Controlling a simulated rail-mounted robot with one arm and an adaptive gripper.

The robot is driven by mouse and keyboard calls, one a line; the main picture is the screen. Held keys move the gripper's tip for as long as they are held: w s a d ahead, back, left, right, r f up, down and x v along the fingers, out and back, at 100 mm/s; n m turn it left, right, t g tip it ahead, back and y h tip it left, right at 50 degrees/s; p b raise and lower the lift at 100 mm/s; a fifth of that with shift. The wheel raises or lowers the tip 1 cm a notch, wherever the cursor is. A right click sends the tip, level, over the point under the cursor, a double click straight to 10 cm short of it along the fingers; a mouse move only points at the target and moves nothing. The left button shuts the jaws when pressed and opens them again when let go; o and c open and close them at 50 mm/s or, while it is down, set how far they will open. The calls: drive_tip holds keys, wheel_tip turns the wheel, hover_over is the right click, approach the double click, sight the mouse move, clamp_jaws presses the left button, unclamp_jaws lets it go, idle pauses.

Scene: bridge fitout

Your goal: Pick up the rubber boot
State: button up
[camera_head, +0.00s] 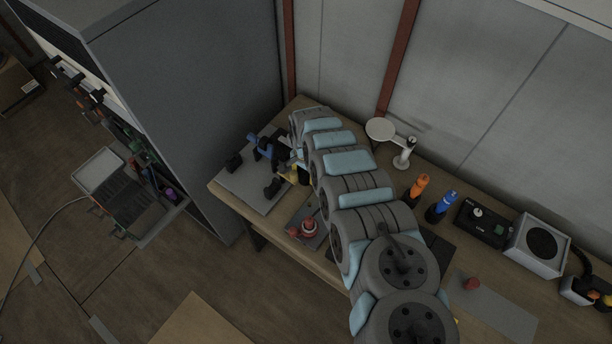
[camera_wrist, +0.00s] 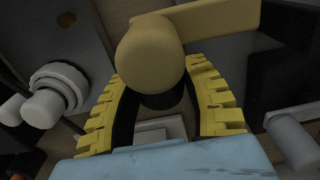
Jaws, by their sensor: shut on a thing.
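My gripper (camera_wrist: 165,95) has yellow ribbed fingers with dark inner pads, one on each side of a tan-yellow piece with a rounded end (camera_wrist: 150,55). I take this piece to be the rubber boot; its full shape is not clear. A straight tan part runs from it to the upper right. The fingers are closed in on it, and a dark part shows below it. In the head view, my gripper (camera_head: 290,172) is small and partly hidden by my arm, over the left end of the bench, with a bit of yellow showing there.
The wooden bench (camera_head: 325,262) runs along the wall. A grey plate (camera_head: 240,185) with dark items lies at its left end. A red object (camera_head: 307,228) sits in front of my arm. An orange bottle (camera_head: 420,187), a blue bottle (camera_head: 441,205) and a black box (camera_head: 484,224) stand right.

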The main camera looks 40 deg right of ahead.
wheel_tip(320, 180, up, 16)
drive_tip(key=shift+r+p, duration=0.15)
drive_tip(key=shift+p, duration=0.2)
idle(0.5)
drive_tip(key=shift+s, duration=0.1)
